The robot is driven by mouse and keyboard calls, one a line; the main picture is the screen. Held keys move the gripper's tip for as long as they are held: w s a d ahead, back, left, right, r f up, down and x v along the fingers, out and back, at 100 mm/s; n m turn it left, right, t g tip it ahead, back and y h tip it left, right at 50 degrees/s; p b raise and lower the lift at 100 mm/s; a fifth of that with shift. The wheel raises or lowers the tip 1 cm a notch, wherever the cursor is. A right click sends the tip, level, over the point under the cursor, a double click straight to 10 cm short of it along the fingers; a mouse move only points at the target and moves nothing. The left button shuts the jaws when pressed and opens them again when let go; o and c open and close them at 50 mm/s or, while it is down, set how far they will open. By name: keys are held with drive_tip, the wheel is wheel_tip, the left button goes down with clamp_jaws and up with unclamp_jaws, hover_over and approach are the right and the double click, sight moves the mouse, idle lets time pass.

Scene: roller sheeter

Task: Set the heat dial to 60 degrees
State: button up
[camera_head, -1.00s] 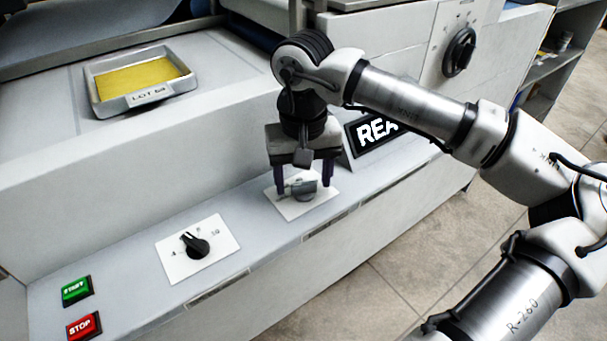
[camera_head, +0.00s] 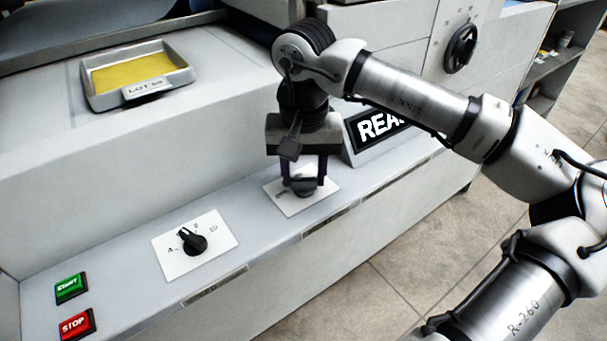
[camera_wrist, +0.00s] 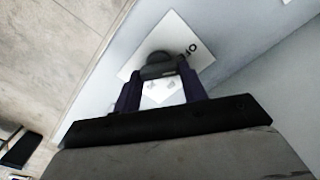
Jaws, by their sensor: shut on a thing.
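My gripper (camera_head: 303,186) points straight down and is shut on a dark round knob (camera_head: 302,191), one finger on each side. The knob also shows between the fingers in the wrist view (camera_wrist: 160,66). It stands on a white plate (camera_head: 296,207) on the machine's front ledge. Dark letters, of which "OF" is readable, are printed on the plate (camera_wrist: 172,32) in the wrist view. Other plate marks are partly hidden by the fingers, and I cannot read the knob's setting or see a 60 mark.
A black selector knob (camera_head: 192,241) on another white plate lies to the left. Further left are a green START button (camera_head: 71,288) and a red STOP button (camera_head: 76,324). A display sign (camera_head: 376,126) stands close right of the gripper. A dark round dial (camera_head: 460,48) is on the upright panel.

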drive_tip(key=m+b, duration=0.2)
drive_tip(key=m, duration=0.2)
drive_tip(key=shift+f+m, duration=0.1)
drive_tip(key=shift+m, duration=0.2)
drive_tip(key=m+b, duration=0.1)
drive_tip(key=m, duration=0.2)
drive_tip(key=shift+d+m+b, duration=0.1)
drive_tip(key=shift+m+b, duration=0.2)
drive_tip(key=shift+m, duration=0.1)
drive_tip(key=m+b, duration=0.1)
drive_tip(key=m, duration=0.2)
drive_tip(key=shift+s+m+b, duration=0.1)
drive_tip(key=shift+m+b, duration=0.25)
drive_tip(key=shift+m, duration=1.65)
drive_tip(key=o, duration=1)
